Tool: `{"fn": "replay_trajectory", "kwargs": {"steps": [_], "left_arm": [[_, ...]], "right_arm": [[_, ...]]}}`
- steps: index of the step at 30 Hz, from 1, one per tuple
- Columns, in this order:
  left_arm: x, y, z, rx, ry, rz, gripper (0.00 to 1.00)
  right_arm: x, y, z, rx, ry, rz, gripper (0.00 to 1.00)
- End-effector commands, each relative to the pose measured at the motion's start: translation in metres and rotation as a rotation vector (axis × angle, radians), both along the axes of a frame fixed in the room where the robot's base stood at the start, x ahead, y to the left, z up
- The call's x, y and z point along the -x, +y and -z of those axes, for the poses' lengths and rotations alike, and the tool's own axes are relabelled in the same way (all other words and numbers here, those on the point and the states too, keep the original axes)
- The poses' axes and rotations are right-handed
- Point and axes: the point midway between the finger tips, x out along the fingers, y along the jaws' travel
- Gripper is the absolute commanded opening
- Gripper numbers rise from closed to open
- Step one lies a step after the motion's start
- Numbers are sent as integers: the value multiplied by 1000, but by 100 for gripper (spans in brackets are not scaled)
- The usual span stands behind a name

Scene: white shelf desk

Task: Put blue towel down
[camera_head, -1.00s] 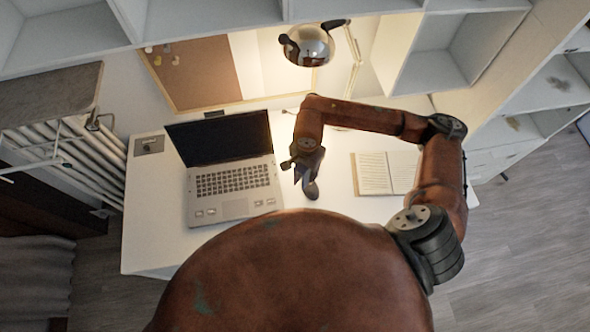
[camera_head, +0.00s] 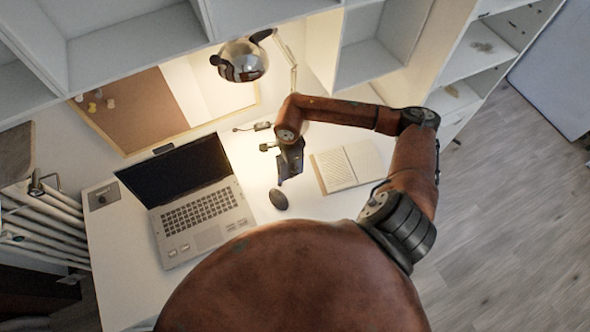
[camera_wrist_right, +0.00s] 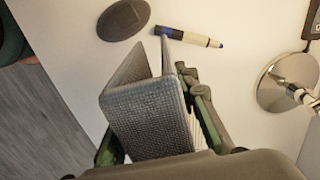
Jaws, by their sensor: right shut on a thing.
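The towel (camera_wrist_right: 148,112) is a folded grey-blue woven cloth in the right wrist view. My right gripper (camera_wrist_right: 155,125) is shut on it, with green-edged fingers on both sides. The folded cloth stands out past the fingertips over the white desk. In the head view my right gripper (camera_head: 290,160) points down over the desk, between the laptop and the open book. The towel shows there only as a small dark blue-grey patch (camera_head: 282,177). I cannot tell whether it touches the desk. My left gripper is in neither view.
A dark mouse (camera_head: 278,199) lies near the gripper. A blue-capped marker (camera_wrist_right: 190,38) lies beyond the towel. The laptop (camera_head: 196,205) is to the left, the open book (camera_head: 345,166) to the right. A desk lamp (camera_head: 243,62) and shelves (camera_head: 130,40) are behind.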

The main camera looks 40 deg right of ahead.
Motion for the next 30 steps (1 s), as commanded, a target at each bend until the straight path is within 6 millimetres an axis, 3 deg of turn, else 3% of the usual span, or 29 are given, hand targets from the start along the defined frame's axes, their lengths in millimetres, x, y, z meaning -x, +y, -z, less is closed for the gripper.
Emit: {"fn": "replay_trajectory", "kwargs": {"steps": [3,7,14,21,30], "left_arm": [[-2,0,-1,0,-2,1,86],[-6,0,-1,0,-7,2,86],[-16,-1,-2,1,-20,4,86],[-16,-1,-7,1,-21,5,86],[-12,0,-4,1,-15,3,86]], "right_arm": [[-1,-15,22,-2,5,2,0],[-5,-26,35,-2,3,-1,0],[-6,-36,48,-1,3,-1,0],[-7,-37,78,-3,2,-2,0],[-7,-38,82,0,2,-4,0]]}}
